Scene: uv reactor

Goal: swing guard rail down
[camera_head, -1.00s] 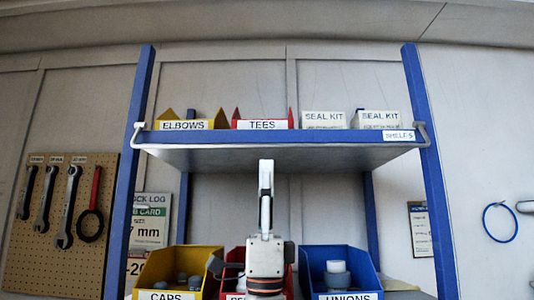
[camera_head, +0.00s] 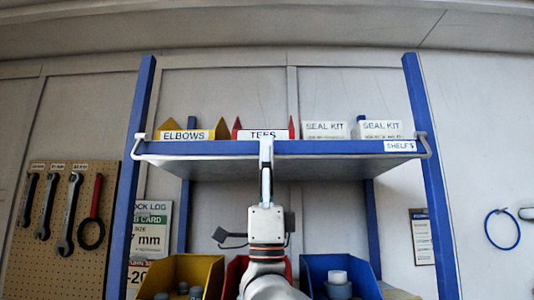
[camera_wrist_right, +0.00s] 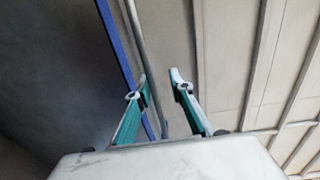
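The guard rail (camera_head: 426,146) is a thin grey bar with bent ends at both front corners of the upper shelf (camera_head: 340,147). It runs along the blue front edge, low against it. My right gripper (camera_head: 266,140) points up in front of the shelf's middle, its tips overlapping the TEES label. In the right wrist view the gripper (camera_wrist_right: 160,80) is open, with two separated fingers. The grey rail (camera_wrist_right: 141,40) passes through the gap between them in the picture; contact cannot be told. My left gripper is not in view.
The shelf holds an ELBOWS bin (camera_head: 187,134), a TEES bin (camera_head: 250,133) and two seal kit boxes (camera_head: 381,130). Below stand a yellow bin (camera_head: 205,272), a red bin and a blue bin (camera_head: 325,263). Blue posts (camera_head: 127,190) flank the shelf.

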